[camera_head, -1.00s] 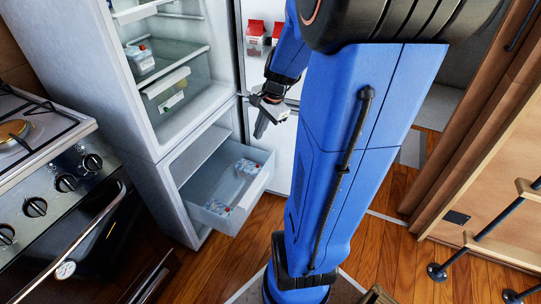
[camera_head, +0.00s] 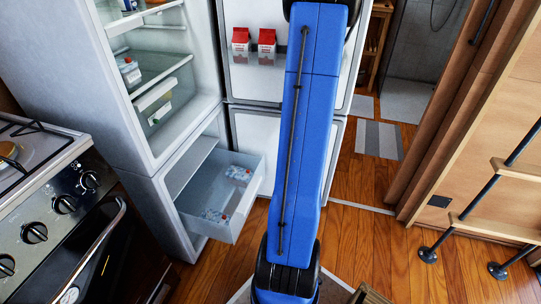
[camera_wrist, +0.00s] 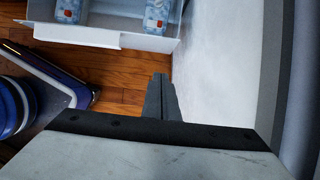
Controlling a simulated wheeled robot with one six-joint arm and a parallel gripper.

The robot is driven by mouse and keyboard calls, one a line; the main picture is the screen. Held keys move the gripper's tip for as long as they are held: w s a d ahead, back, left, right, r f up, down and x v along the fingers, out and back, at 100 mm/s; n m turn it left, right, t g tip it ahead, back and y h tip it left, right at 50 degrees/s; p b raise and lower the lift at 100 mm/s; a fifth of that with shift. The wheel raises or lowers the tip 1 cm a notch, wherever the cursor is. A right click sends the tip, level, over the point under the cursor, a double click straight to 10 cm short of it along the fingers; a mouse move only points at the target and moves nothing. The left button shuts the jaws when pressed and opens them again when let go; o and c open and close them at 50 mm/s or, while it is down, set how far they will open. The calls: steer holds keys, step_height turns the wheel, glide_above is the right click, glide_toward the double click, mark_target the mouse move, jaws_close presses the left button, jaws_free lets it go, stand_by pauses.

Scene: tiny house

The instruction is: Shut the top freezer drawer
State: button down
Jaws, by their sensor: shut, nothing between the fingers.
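The freezer drawer (camera_head: 243,208) is pulled out of the lower compartment of the fridge-freezer, with packages (camera_head: 240,172) inside. In the wrist view the drawer's white front edge (camera_wrist: 75,36) runs across the upper left, with packages (camera_wrist: 157,15) behind it. My gripper (camera_wrist: 160,98) is shut and empty, over the wood floor and apart from the drawer front. In the head view my blue arm hides the gripper.
The freezer door (camera_head: 257,130) stands open beside the drawer; the fridge door above, also open, holds red cartons (camera_head: 267,40). A stove (camera_head: 55,205) is at the left, a ladder (camera_head: 480,230) at the right. Wood floor (camera_head: 375,240) is clear right of my arm.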

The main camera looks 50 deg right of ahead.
steer(key=w+a+f, duration=0.3)
steer(key=w+f, duration=0.4)
steer(key=f, duration=0.2)
stand_by(0.4)
steer(key=shift+w, duration=0.1)
steer(key=w+a, duration=0.3)
steer(key=w, duration=0.5)
steer(key=w+a, duration=0.3)
steer(key=w, duration=0.4)
steer(key=shift+w+a, duration=0.25)
steer(key=shift+w, duration=0.15)
steer(key=shift+r, duration=0.15)
